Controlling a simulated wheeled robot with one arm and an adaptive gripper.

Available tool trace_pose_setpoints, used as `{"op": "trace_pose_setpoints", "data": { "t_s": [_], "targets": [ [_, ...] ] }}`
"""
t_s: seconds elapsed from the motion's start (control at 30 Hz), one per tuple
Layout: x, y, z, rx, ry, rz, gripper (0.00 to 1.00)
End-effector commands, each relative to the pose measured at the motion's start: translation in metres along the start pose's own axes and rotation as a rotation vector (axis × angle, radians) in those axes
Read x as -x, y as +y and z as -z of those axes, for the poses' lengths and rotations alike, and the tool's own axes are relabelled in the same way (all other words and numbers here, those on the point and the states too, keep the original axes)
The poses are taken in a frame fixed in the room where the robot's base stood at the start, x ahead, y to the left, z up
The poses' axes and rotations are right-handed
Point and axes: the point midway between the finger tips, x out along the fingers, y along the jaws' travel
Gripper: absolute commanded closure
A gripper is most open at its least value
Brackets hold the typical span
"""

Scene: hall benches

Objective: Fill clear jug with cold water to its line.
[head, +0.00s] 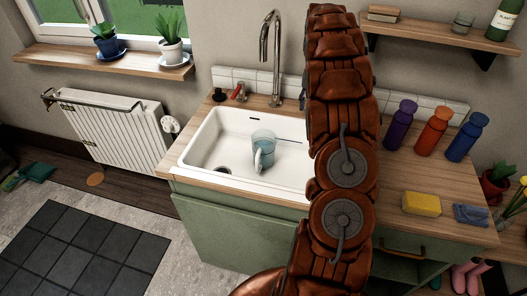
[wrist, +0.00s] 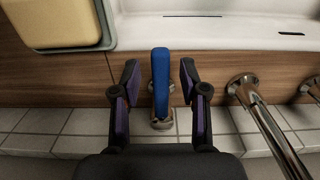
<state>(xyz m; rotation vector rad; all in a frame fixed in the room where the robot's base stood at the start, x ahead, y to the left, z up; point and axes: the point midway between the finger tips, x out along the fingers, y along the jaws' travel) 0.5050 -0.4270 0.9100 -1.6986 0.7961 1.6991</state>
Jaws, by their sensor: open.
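The clear jug (head: 263,150), bluish with a pale handle, stands upright in the white sink (head: 212,131) in the head view. I cannot tell its water level or make out its line. The chrome tap (head: 277,50) arches over the sink, and no stream shows. A red lever (head: 240,91) is left of the tap. In the wrist view, a blue lever (wrist: 161,82) stands on a metal base between the fingers of my open gripper (wrist: 159,70), with gaps on both sides. My arm hides the gripper in the head view.
In the wrist view, the chrome tap's pipe (wrist: 268,125) is close to the right of my gripper, and a yellowish, grey-rimmed thing (wrist: 60,20) is at upper left.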

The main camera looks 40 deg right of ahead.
Motion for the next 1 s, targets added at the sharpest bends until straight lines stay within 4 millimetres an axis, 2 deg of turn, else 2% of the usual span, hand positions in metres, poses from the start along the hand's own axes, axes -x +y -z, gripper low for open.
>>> {"op": "trace_pose_setpoints", "data": {
  "t_s": [0.37, 1.0],
  "targets": [
    [0.006, 0.000, 0.000, -0.001, 0.001, 0.000, 0.56],
    [0.058, 0.000, 0.001, -0.001, 0.002, 0.000, 0.56]
  ]
}}
